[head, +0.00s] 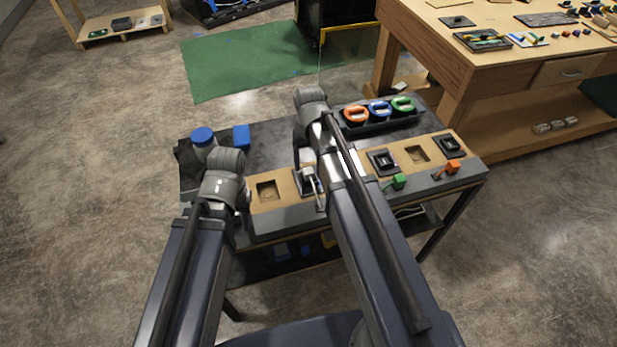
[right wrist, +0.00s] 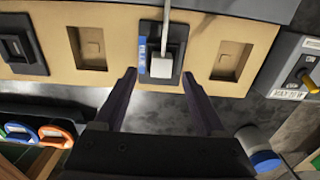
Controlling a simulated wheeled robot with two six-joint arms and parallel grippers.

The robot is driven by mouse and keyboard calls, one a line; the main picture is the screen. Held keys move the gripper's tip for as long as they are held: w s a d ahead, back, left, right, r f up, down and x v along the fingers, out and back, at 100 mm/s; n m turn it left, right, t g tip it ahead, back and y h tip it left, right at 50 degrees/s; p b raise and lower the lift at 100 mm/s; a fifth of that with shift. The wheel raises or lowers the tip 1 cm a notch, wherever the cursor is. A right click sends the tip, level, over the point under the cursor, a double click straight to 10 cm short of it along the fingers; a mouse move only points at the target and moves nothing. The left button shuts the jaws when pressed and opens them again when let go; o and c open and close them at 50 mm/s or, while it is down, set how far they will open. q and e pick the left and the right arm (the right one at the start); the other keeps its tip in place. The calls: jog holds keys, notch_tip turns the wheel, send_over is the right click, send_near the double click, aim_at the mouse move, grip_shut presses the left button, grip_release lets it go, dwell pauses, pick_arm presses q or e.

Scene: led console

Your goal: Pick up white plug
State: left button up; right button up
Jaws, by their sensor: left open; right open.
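The white plug (head: 308,174) stands in a black socket plate on the tan panel of the console, with a pale cable running from it toward the console's front edge. In the right wrist view the white plug (right wrist: 165,66) shows close up, with a blue label on the plate beside it. My right gripper (right wrist: 160,77) is open, its two fingers apart on either side of the plug's plate in that view, with nothing held. My left gripper (head: 243,195) is at the console's left end, largely hidden by its own wrist.
A green plug (head: 398,182) and an orange plug (head: 453,167) lie along the console's front. A rack holds an orange ring handle (head: 356,114) and others behind. A blue-capped jar (head: 203,139) and blue block (head: 241,136) stand at the left. A wooden workbench (head: 440,65) is at right.

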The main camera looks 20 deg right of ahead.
aim_at(308, 170)
pick_arm(q)
notch_tip(308, 170, down, 4)
jog(key=b, duration=0.3)
jog(key=shift+f, duration=0.1)
pick_arm(e)
notch_tip(308, 170, down, 4)
jog(key=shift+a+f, duration=0.1)
grip_shut()
